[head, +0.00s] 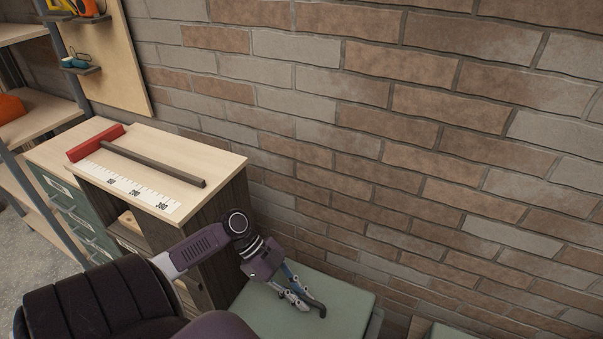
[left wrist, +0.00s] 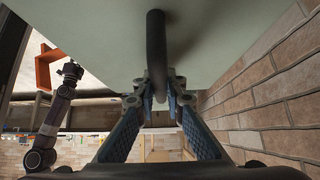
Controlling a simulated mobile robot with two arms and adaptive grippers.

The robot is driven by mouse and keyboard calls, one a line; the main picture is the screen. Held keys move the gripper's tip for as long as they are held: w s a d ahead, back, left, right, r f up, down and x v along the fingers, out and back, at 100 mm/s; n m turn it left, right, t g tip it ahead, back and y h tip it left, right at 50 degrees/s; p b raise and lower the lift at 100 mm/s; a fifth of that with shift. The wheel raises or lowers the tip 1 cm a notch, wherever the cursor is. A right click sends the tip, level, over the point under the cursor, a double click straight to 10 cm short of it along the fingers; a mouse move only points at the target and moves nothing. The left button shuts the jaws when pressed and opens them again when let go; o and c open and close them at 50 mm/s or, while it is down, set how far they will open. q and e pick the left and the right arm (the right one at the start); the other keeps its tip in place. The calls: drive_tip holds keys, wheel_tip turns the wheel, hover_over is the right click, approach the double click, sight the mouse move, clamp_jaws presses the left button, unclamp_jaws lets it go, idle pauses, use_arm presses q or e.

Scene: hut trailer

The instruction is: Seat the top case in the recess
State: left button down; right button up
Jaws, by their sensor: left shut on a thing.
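A pale green case (head: 345,290), which I take to be the top case, lies at the bottom of the head view beside the brick wall. My left gripper (head: 304,298) is over its top, shut on the case's dark handle (head: 318,309). In the left wrist view the case's flat green face (left wrist: 225,35) fills the top, and the handle (left wrist: 156,40) runs down between the fingertips (left wrist: 160,88). The case's underside and the recess cannot be made out. A jointed arm (left wrist: 55,120) shows in the left wrist view; its finger state is unclear.
A wooden-topped cabinet (head: 215,158) with a red block (head: 96,143), a dark bar (head: 150,163) and a scale strip (head: 130,187) stands left of the case. The brick wall (head: 400,150) rises close behind. Another green surface (head: 455,332) shows at the bottom right.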

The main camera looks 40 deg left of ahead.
use_arm(q)
drive_tip(key=c, duration=2)
unclamp_jaws()
drive_tip(key=shift+r, duration=0.1)
drive_tip(key=p+v, duration=0.5)
drive_tip(key=v, duration=0.7)
